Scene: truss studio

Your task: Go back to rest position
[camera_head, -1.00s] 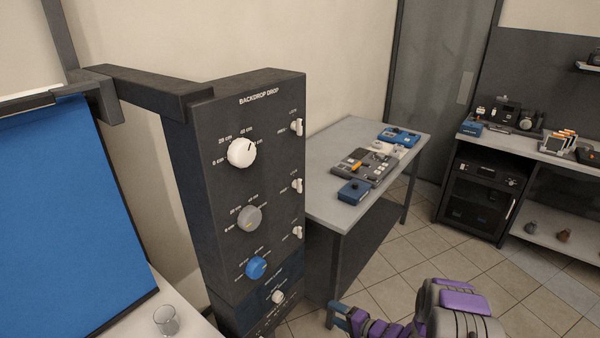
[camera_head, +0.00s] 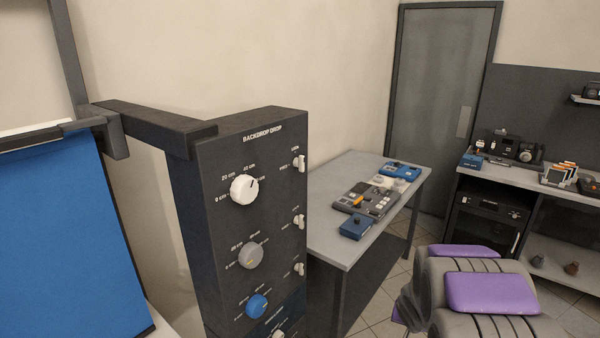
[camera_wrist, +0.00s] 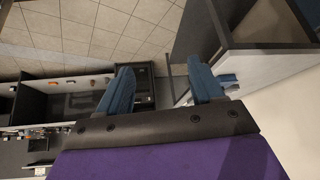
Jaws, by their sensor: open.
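My gripper (camera_wrist: 163,88) shows in the wrist view with its two blue fingers spread apart. Nothing is between the fingers. In the head view my purple and grey arm is folded at the lower right, and the gripper itself is not visible there. The dark backdrop drop panel (camera_head: 218,270) stands to the left of the arm, apart from it. It carries a white knob (camera_head: 243,189), a grey knob (camera_head: 250,256) and a blue knob (camera_head: 257,306), with small white switches on its right side.
A grey table (camera_head: 345,166) with control boxes stands behind the panel. A dark shelf unit (camera_head: 490,209) with camera gear is at the right. A blue backdrop (camera_head: 60,240) hangs at the left. Tiled floor (camera_wrist: 110,30) lies open between the furniture.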

